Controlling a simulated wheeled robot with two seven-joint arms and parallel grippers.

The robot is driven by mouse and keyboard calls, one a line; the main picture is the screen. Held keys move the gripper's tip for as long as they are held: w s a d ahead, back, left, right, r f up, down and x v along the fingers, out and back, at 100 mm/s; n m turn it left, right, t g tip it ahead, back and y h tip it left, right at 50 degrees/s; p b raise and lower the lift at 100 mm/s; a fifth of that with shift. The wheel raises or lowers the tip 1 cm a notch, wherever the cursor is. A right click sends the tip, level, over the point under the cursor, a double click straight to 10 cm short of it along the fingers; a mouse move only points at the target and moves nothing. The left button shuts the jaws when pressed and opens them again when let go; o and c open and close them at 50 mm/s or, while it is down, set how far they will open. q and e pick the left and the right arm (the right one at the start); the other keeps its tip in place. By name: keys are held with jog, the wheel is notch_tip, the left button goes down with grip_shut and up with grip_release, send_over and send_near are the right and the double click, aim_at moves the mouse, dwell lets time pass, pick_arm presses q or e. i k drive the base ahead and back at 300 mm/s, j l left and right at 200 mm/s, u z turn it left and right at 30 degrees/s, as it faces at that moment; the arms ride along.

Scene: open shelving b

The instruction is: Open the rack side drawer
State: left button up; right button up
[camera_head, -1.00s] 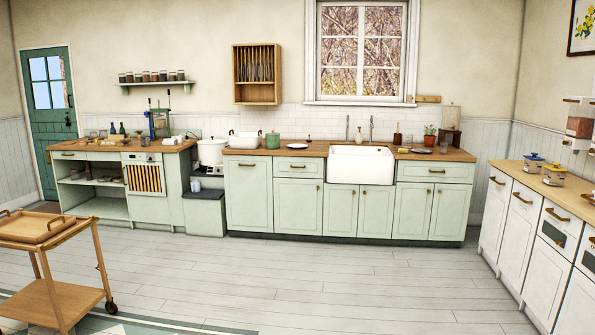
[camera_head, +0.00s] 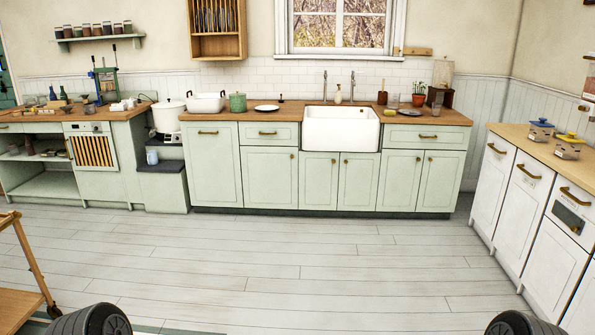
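A wooden plate rack (camera_head: 217,29) hangs on the back wall, left of the window. Below it and slightly right, a narrow pale green drawer (camera_head: 280,140) with a brass handle (camera_head: 267,133) is shut under the wooden counter. A wider drawer (camera_head: 450,140), also shut, is right of the sink. The frames do not label either as the rack side drawer; the narrow one is nearer the rack. Neither of my grippers is in view. Dark rounded parts, apparently of my arms, show at the bottom edge, far from the drawers.
Open floor (camera_head: 310,260) lies before the green cabinets. A wooden trolley (camera_head: 22,290) stands at the left edge. White cabinets (camera_head: 520,200) line the right side. A dark-topped step unit (camera_head: 163,185) is left of the counter run.

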aim_at(272, 125)
jog(key=i, duration=2.65)
jog(key=i+l, duration=0.1)
jog(key=i, duration=2.6)
jog(key=i+u, duration=0.2)
jog(key=i, duration=0.2)
jog(key=i+l+u, duration=0.1)
jog(key=i+u, duration=0.15)
jog(key=i, duration=0.2)
jog(key=i+l+u, duration=0.2)
jog(key=i, duration=0.2)
